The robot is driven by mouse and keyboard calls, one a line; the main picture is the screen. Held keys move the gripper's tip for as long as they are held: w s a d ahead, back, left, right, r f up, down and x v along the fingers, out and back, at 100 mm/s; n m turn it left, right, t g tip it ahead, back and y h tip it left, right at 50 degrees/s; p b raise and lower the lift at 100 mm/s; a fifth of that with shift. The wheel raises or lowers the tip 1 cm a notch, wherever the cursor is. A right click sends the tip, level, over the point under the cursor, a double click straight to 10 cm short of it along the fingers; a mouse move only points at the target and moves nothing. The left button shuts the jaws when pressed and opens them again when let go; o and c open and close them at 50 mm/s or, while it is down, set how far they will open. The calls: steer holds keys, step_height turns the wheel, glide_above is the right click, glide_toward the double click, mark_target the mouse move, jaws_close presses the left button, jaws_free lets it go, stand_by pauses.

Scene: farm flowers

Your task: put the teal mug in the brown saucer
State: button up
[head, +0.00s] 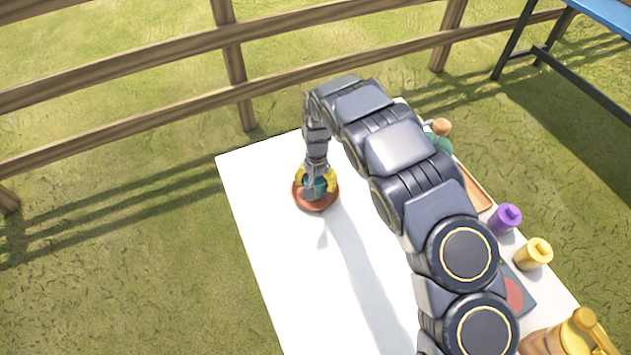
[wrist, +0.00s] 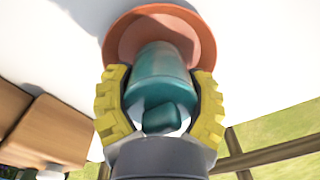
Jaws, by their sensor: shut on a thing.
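The brown saucer (head: 316,205) lies on the white table in the head view, left of my arm. It also shows in the wrist view (wrist: 187,28), beyond the mug. The teal mug (wrist: 160,72) is between the yellow fingers of my gripper (wrist: 160,108), which is shut on it. In the head view the mug (head: 315,187) and my gripper (head: 316,178) are directly over the saucer. The mug covers much of the saucer in the wrist view. I cannot tell whether the mug's base touches the saucer.
A purple container (head: 506,218) and a yellow container (head: 534,253) stand along the table's right side. A wooden tray (head: 477,188) and a teal object (head: 440,143) are partly behind my arm. The white table (head: 270,220) is clear around the saucer. A wooden fence stands behind.

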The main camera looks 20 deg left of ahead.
steer(key=shift+f, duration=0.15)
steer(key=o, duration=1.2)
step_height(320, 180, up, 12)
steer(key=shift+d+r, duration=0.1)
steer(key=shift+r, duration=0.1)
